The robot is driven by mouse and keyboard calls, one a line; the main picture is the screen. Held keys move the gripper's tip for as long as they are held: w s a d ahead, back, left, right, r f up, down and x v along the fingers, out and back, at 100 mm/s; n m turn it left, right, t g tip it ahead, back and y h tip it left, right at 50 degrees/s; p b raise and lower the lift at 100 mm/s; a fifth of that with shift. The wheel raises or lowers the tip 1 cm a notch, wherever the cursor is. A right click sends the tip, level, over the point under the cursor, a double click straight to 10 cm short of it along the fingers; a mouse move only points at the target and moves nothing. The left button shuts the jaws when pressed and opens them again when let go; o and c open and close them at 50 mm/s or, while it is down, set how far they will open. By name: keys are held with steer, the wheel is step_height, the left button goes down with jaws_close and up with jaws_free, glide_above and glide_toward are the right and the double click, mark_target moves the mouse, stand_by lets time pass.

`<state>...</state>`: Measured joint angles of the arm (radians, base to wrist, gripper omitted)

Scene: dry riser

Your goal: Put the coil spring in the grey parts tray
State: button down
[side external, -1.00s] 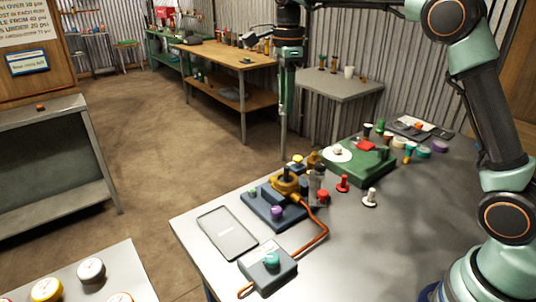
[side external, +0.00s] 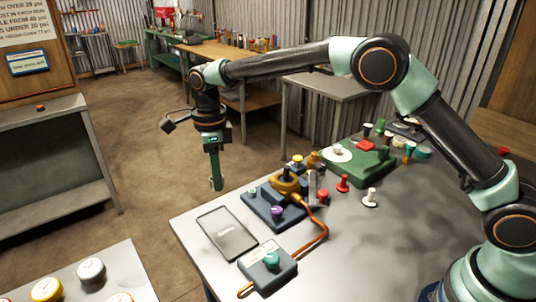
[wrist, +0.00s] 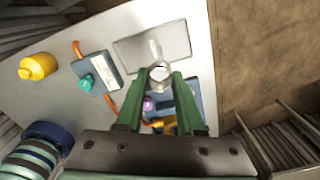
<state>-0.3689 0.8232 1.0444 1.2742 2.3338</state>
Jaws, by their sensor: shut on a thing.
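My gripper (side external: 216,184) points down and is shut on a small pale metallic piece at its fingertips. In the wrist view this piece, seen end-on as a light ring, looks like the coil spring (wrist: 160,73); its coils are too small to make out. The grey parts tray (side external: 227,234) appears to be the flat, shallow rectangle near the table's left edge. The gripper is held in the air, clear of the tray.
A grey box with a teal knob (side external: 271,261) and an orange cable (side external: 318,235) lie beside the tray. A blue block with a yellow valve (side external: 284,186) stands behind it. A green fixture (side external: 362,165), a red peg (side external: 342,184) and a white peg (side external: 371,197) stand farther right.

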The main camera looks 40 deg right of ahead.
mark_target(223, 227)
step_height(223, 227, down, 13)
steer(key=shift+r, duration=0.1)
stand_by(0.4)
steer(key=c, duration=0.5)
jaws_free()
